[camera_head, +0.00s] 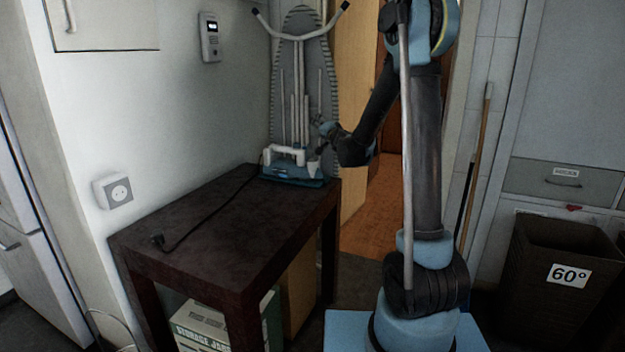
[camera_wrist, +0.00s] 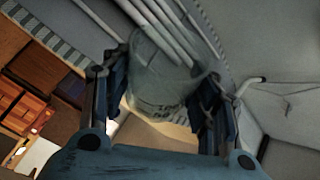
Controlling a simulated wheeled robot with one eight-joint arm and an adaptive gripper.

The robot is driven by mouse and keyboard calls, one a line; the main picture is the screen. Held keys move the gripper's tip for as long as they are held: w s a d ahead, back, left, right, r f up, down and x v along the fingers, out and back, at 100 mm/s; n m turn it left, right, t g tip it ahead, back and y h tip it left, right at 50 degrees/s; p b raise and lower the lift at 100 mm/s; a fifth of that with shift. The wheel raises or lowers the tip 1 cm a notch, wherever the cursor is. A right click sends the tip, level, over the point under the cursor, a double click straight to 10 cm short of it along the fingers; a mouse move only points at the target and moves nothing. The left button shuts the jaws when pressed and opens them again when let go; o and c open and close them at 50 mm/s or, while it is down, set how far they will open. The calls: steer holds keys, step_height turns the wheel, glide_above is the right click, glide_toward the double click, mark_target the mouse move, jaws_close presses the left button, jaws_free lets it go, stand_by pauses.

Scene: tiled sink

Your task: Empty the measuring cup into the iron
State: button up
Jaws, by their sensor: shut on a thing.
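The blue and white iron (camera_head: 292,170) stands at the far end of the dark table, by the wall. My gripper (camera_head: 322,132) is above and just right of the iron, small and partly dark in the head view. In the wrist view my gripper (camera_wrist: 162,78) has its two fingers on either side of the clear measuring cup (camera_wrist: 158,68) and is shut on it. The cup's printed markings show near its lower end. The cup is hard to make out in the head view. I cannot tell whether liquid is in it or leaving it.
A dark table (camera_head: 225,225) has a black cord with a plug (camera_head: 158,240) along its left side. A folded ironing board (camera_head: 305,75) stands behind the iron. Boxes (camera_head: 215,325) sit under the table. A brown bin (camera_head: 560,270) stands at the right.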

steer(key=shift+s+a+r+n, duration=0.15)
steer(key=shift+s+a+n, duration=0.15)
steer(key=shift+n, duration=0.4)
steer(key=shift+w, duration=0.1)
steer(key=shift+w+d+m, duration=0.15)
steer(key=shift+d+m, duration=0.1)
steer(key=shift+m, duration=0.45)
steer(key=shift+w+f+m+g+b, duration=0.25)
steer(key=shift+f+m+g+b, duration=0.25)
steer(key=shift+m+b, duration=0.55)
steer(key=shift+w+d+f+m+g+h+b, duration=0.2)
steer(key=shift+m+g+h+b, duration=0.1)
steer(key=shift+m+b, duration=0.15)
